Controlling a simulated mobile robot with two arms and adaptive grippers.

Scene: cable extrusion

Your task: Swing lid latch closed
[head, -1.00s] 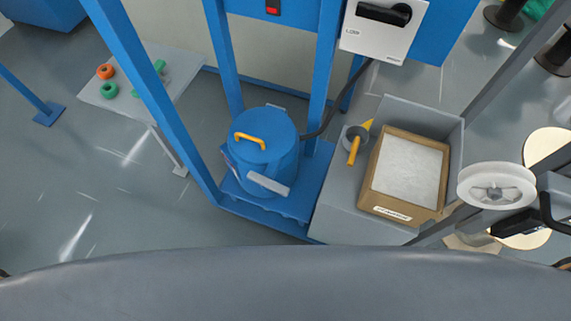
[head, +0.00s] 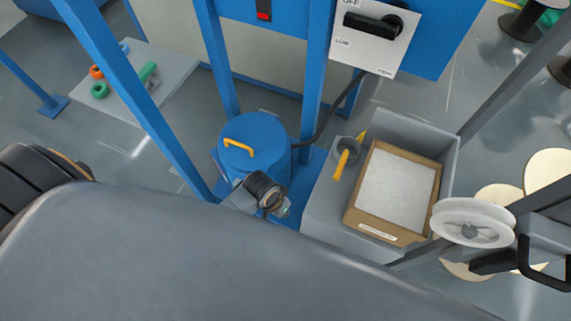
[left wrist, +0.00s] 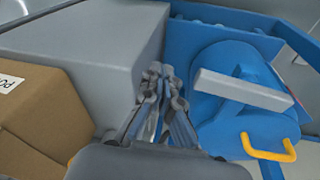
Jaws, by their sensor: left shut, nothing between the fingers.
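The blue hopper drum (head: 262,135) with its round lid and yellow handle (head: 238,147) stands inside the blue frame. In the left wrist view the drum is at the right, with the yellow handle (left wrist: 270,150) at its near side. A light grey latch bar (left wrist: 243,90) lies across the drum's edge there; in the head view it is largely hidden behind my gripper. My left gripper (head: 274,202) is at the drum's front edge in the head view. In the left wrist view its fingers (left wrist: 164,78) are shut and empty, left of the bar and apart from it. My right gripper is not in view.
A grey bench (head: 318,213) stands right of the drum, close beside my left gripper. It holds a cardboard box (head: 375,235) of white material and a grey scoop with a yellow handle (head: 341,165). A black cable (head: 325,125) runs behind the drum. A white spool (head: 472,222) is at the right.

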